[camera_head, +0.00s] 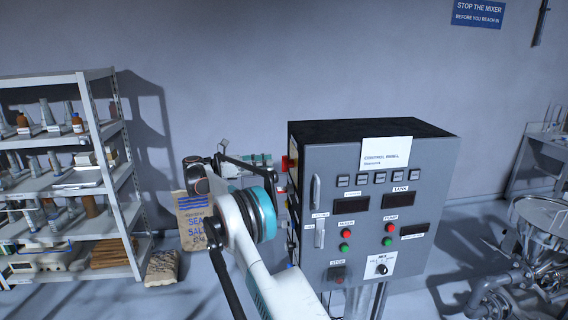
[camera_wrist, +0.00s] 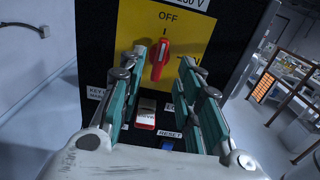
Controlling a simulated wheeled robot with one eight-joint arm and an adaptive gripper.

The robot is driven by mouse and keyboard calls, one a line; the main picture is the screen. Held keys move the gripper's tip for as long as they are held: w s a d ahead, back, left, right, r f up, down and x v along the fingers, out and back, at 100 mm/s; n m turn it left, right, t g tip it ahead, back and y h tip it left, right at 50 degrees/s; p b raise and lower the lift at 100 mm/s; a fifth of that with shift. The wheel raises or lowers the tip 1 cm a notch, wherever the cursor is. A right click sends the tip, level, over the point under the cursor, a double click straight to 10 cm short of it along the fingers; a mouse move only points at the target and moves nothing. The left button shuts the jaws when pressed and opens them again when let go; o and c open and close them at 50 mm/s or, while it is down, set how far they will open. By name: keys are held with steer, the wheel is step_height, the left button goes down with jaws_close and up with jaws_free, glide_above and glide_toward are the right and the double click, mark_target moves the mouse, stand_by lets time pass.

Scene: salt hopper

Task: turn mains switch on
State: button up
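The mains switch (camera_wrist: 160,60) is a red rotary handle on a yellow plate (camera_wrist: 205,28) marked OFF at the top. The handle stands roughly upright in the wrist view, pointing up toward the OFF mark. Lettering at the plate's right is partly hidden by a finger. My gripper (camera_wrist: 164,64) is open, with one teal finger on each side of the handle. I cannot tell whether either finger touches it. In the head view my arm reaches to the left side of the grey control panel cabinet (camera_head: 425,270), and it hides most of that side.
Below the switch are a red-and-white key switch (camera_wrist: 146,114) and a blue reset button (camera_wrist: 168,145). A shelf unit (camera_head: 100,76) with bottles stands at the left, a salt sack (camera_head: 193,215) near my arm. A steel hopper (camera_head: 535,215) is at the right.

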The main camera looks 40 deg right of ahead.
mark_target(284, 162)
steer(key=x, duration=0.7)
steer(key=shift+c, duration=0.6)
steer(key=c, duration=0.6)
